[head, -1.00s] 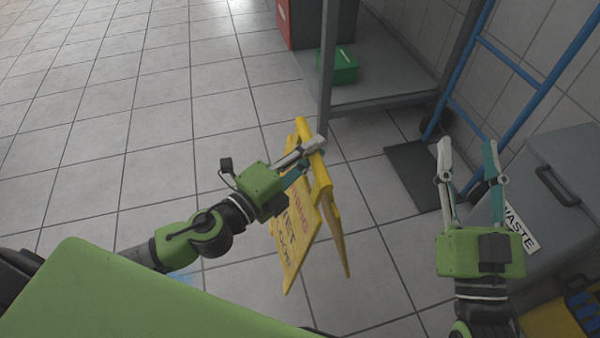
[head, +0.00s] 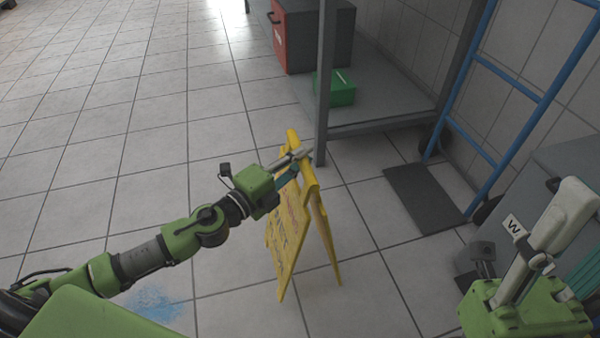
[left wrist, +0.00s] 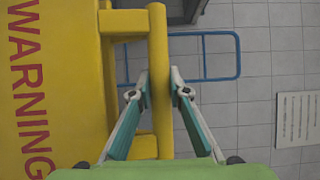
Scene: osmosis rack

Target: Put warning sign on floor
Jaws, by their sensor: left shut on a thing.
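The yellow warning sign (head: 290,235) stands as an A-frame on or just above the tiled floor; I cannot tell whether its feet touch. My left gripper (head: 300,158) is shut on its upper edge. In the left wrist view the left gripper's fingers (left wrist: 158,85) are on both sides of a yellow bar of the sign (left wrist: 158,40), and red "WARNING" lettering shows at left. My right gripper (head: 575,235) is at the right edge, away from the sign, with its fingers apart and partly cut off by the frame.
A blue wet patch (head: 152,303) lies on the floor left of the sign. A metal shelf post (head: 324,90) stands close behind the sign. A blue hand truck (head: 520,90) and a grey bin (head: 570,155) are at right. Open floor lies at left.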

